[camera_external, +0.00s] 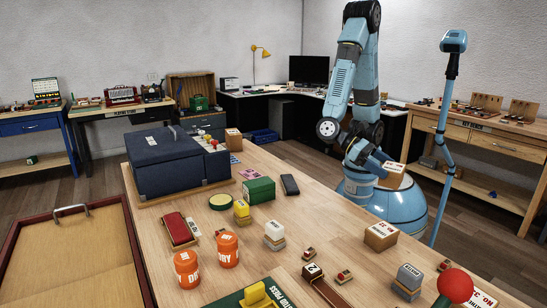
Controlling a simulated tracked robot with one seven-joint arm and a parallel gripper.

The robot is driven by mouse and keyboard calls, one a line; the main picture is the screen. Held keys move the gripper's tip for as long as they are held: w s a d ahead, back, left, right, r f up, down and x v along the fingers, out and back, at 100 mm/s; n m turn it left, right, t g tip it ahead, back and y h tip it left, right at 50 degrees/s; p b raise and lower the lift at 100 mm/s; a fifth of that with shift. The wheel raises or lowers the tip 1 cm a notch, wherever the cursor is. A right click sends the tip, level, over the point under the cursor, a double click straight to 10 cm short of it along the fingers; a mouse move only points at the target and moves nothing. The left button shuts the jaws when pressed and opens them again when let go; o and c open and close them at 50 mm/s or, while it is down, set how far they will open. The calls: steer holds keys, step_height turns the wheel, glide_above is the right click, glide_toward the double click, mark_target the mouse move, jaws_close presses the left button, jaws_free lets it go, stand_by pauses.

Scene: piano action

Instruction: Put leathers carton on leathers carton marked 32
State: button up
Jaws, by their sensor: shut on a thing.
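My gripper (379,168), up at the right beyond the table's edge, is shut on a small brown carton (392,181) with a white label on top. The carton is held in the air in front of my blue base, and the arm partly hides it. A similar brown carton (380,238) with a white label stands on the table near its right edge, below and apart from the held one. Another labelled carton (482,299) is cut by the bottom right edge, partly behind a red ball. The label numbers are too small to read with certainty.
A red knob (455,285) stands in the foreground. Bare wood lies left of the standing carton.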

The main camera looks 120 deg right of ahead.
steer(key=shift+w+a+f, duration=0.9)
steer(key=shift+w+f, duration=0.45)
steer(key=shift+w+a+f, duration=0.95)
steer(key=shift+w+f, duration=0.35)
steer(key=shift+f, duration=0.1)
steer(key=shift+w+a+f, duration=0.9)
steer(key=shift+w+f, duration=0.45)
steer(key=shift+f, duration=1.45)
steer(key=o, duration=0.7)
steer(key=shift+f, duration=0.1)
steer(key=v, duration=1.2)
steer(key=shift+w+d, duration=0.1)
